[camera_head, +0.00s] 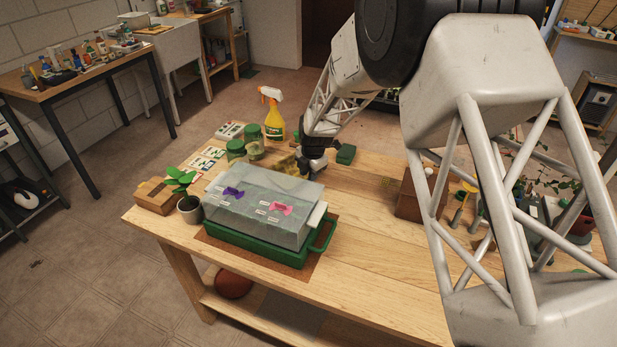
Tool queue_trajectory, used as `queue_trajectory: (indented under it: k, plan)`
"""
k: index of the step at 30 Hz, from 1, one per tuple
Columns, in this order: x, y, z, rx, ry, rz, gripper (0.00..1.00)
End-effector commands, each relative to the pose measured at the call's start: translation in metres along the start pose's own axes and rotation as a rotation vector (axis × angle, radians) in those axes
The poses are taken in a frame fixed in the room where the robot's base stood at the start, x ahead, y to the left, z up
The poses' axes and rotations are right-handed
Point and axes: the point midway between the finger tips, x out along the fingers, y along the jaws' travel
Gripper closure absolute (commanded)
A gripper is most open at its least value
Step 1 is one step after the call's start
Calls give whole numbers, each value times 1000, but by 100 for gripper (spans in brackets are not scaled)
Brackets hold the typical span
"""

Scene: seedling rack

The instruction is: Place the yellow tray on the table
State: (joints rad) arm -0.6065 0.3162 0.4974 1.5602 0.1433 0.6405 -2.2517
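A small yellowish piece (287,164), which may be the yellow tray, shows just behind the clear-lidded box, directly left of my gripper. It is small and partly hidden by the box, so its full shape is unclear. My gripper (313,168) points down over the wooden table (355,255), just behind the box's right rear corner. Its fingers are dark and small in this view; I cannot tell whether they are open, shut or touching the yellowish piece. The clear-lidded box (262,203) has purple and pink clips and sits on a green base (255,247) with a handle.
A potted plant (189,207) and a wooden block (157,197) stand left of the box. Green jars (236,150) and a yellow spray bottle (272,115) stand behind it. A brown wooden box (412,197) and tools stand right.

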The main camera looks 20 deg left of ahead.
Motion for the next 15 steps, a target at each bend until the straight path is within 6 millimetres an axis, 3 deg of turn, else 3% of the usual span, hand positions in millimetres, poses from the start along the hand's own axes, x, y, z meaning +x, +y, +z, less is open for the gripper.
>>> queue_trajectory:
  k: [15]
  plan:
    - [-80,0,0,0,-2,2,72]
